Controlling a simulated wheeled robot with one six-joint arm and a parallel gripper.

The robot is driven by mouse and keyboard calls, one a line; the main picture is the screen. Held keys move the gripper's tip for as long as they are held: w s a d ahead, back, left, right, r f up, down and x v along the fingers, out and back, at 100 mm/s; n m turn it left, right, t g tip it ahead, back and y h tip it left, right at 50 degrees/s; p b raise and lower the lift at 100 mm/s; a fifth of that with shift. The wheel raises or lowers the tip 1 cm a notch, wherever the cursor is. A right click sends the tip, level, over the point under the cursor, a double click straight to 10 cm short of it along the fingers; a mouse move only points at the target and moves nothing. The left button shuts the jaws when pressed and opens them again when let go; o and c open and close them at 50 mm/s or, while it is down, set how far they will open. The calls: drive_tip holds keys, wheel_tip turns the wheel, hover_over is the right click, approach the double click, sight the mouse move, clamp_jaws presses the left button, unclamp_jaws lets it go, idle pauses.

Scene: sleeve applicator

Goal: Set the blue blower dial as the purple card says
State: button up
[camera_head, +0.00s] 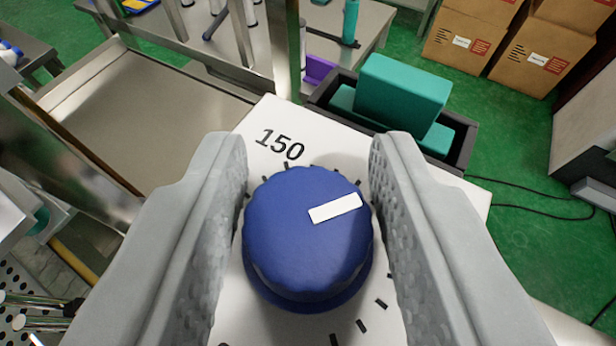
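The blue blower dial (300,245) is a round knob on a white panel (258,120) with black tick marks around it. The number 150 is printed above the dial, a little left. A white pointer bar on the dial's top points to the upper right. My gripper (310,205) is open, with one grey finger on each side of the dial. A gap shows between the dial and the right finger; the left finger is very close, and I cannot tell if it touches. The purple card is not recognisable in this view, and other dial numbers are hidden.
A dark tray (460,150) holding teal blocks (402,95) stands just behind the panel, with a purple object (320,70) beside it. A metal surface (150,120) lies at left. Cardboard boxes (470,45) stand at the back right. Cables cross the green floor.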

drive_tip(key=c, duration=0.5)
drive_tip(key=shift+n+y, duration=0.5)
drive_tip(key=shift+y, duration=0.1)
drive_tip(key=shift+n+y, duration=1)
drive_tip(key=shift+y, duration=0.2)
drive_tip(key=n+g+y, duration=0.2)
drive_tip(key=n+y, duration=0.2)
drive_tip(key=shift+d+y, duration=0.1)
drive_tip(key=shift+y, duration=0.3)
drive_tip(key=n+g+y, duration=0.4)
drive_tip(key=n, duration=0.1)
drive_tip(key=shift+w+n+g, duration=0.1)
drive_tip(key=shift+n+g, duration=0.2)
drive_tip(key=shift+n, duration=0.1)
drive_tip(key=shift+n+g+y, duration=0.9)
drive_tip(key=shift+n+g, duration=1)
drive_tip(key=shift+g, duration=0.2)
